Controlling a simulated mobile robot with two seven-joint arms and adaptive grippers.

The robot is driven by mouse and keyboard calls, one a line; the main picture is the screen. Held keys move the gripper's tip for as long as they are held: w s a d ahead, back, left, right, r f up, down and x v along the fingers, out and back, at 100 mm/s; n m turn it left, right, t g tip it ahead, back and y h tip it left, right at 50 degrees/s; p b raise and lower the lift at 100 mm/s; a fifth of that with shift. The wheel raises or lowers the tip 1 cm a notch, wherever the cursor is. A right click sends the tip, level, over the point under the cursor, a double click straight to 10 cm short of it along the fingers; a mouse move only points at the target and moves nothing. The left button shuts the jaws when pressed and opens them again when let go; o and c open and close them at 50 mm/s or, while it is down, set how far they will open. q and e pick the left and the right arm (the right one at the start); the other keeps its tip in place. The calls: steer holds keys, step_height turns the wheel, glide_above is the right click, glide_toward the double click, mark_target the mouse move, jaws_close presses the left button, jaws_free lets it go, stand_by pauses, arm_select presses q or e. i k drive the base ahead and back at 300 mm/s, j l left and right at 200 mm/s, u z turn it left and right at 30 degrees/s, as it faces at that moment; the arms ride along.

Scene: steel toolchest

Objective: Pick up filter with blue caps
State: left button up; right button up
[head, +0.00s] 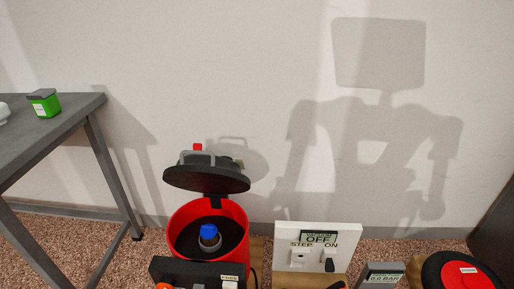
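A red canister (241,212) stands on the floor near the bottom middle of the head view, with its black lid (207,180) tilted up and open. Inside it, a blue cap (208,231) sits on a light grey ring or body, which looks like the top of the filter. The rest of the filter is hidden down in the canister. Neither of my grippers shows in this view; only a shadow of a robot falls on the wall.
A grey table (60,125) stands at left with a green box (44,103) on it. A black panel (190,270) fronts the canister.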

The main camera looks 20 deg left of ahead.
mark_target(208, 232)
steer(key=k+u, duration=0.2)
steer(key=u, duration=0.3)
steer(key=k+u, duration=0.2)
steer(key=u, duration=0.25)
